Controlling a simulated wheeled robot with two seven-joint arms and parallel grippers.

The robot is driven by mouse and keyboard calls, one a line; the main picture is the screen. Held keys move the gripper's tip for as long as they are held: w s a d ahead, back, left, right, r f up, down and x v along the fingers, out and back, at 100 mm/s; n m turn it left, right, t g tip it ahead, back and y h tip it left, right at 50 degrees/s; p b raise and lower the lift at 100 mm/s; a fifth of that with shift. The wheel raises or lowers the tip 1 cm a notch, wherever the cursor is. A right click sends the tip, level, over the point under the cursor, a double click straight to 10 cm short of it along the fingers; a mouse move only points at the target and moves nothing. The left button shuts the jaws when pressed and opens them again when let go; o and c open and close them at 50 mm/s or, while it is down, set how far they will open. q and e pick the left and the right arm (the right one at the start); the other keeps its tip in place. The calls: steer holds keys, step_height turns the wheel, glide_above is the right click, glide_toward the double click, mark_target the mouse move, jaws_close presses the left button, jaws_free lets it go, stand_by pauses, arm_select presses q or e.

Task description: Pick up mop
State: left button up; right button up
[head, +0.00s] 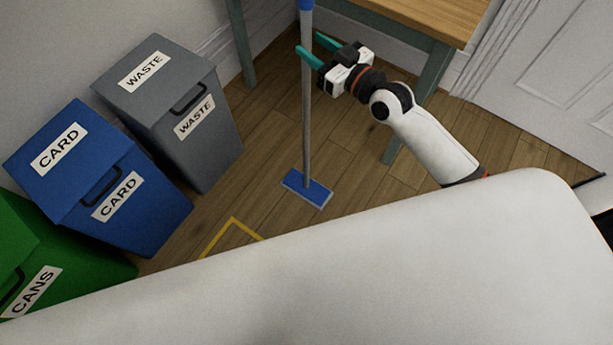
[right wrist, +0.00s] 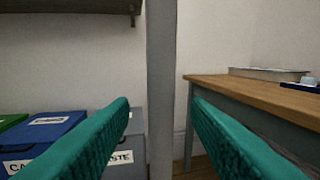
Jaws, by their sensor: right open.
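The mop (head: 307,120) stands upright on the wooden floor in the head view, with a grey pole and a flat blue head (head: 307,188). Its top runs out of the frame. My right gripper (head: 311,48) is open, with its teal fingers at the upper part of the pole. In the right wrist view the grey pole (right wrist: 161,90) stands upright between the two open fingers (right wrist: 160,115), with a gap showing on each side. I cannot tell how deep the pole is between them. My left gripper is not in view.
A wooden-topped table (head: 440,18) with grey-green legs stands close behind my right arm. A grey waste bin (head: 215,145), a blue card bin (head: 150,225) and a green cans bin (head: 85,270) line the left. A yellow floor marking (head: 232,222) lies in front. A white door (head: 560,75) is at right.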

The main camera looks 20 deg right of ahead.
mark_target(310, 42)
steer(key=shift+x, duration=1.6)
steer(key=shift+d, duration=0.1)
steer(key=shift+c, duration=0.5)
jaws_close()
steer(key=shift+r, duration=0.1)
steer(key=shift+r, duration=0.1)
